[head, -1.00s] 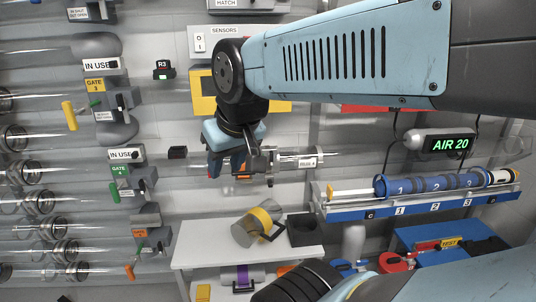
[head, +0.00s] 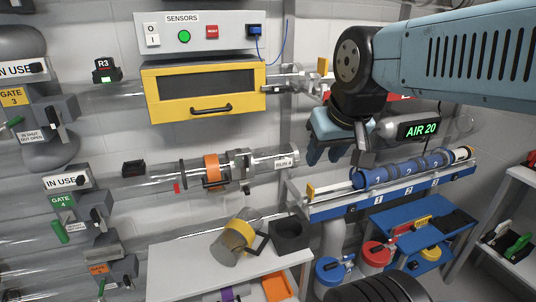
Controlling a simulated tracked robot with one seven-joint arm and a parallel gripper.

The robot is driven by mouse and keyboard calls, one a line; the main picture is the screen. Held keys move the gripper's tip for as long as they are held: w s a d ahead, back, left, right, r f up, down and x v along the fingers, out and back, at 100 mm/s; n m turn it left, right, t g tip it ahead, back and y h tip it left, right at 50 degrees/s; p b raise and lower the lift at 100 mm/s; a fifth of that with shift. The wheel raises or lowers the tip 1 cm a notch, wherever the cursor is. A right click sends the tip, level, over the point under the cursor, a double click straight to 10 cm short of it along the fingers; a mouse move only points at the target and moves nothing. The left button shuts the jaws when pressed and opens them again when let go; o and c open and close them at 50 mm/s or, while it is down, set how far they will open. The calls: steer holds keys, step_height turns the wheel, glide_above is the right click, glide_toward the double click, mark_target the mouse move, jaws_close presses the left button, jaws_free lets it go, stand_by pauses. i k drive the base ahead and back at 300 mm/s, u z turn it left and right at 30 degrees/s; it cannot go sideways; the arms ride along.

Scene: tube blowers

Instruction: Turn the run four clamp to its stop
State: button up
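The run four tube (head: 140,180) is clear and crosses the wall, with a "RUN 4" label (head: 285,162) near its right end. An orange band (head: 211,168) sits on it, with a dark latch-like part below. Just right of the band is a grey clamp-like fitting (head: 241,166) with a small upright lever; I cannot tell its exact angle. My gripper (head: 327,158) points down, right of the label and apart from the fittings in the picture. No held object shows, and I cannot tell how far its fingers are apart.
A yellow-fronted drawer (head: 205,92) and the sensors panel (head: 200,32) are above the run. A white bench (head: 200,272) below carries a tilted yellow-banded canister (head: 236,238) and a black box (head: 290,236). A rail (head: 325,210) with blue cylinders is below right of my gripper.

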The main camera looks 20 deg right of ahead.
mark_target(246, 160)
steer(key=z, duration=0.4)
steer(key=k, duration=1.35)
steer(key=z, duration=0.05)
steer(key=i, duration=0.9)
steer(key=u, duration=0.05)
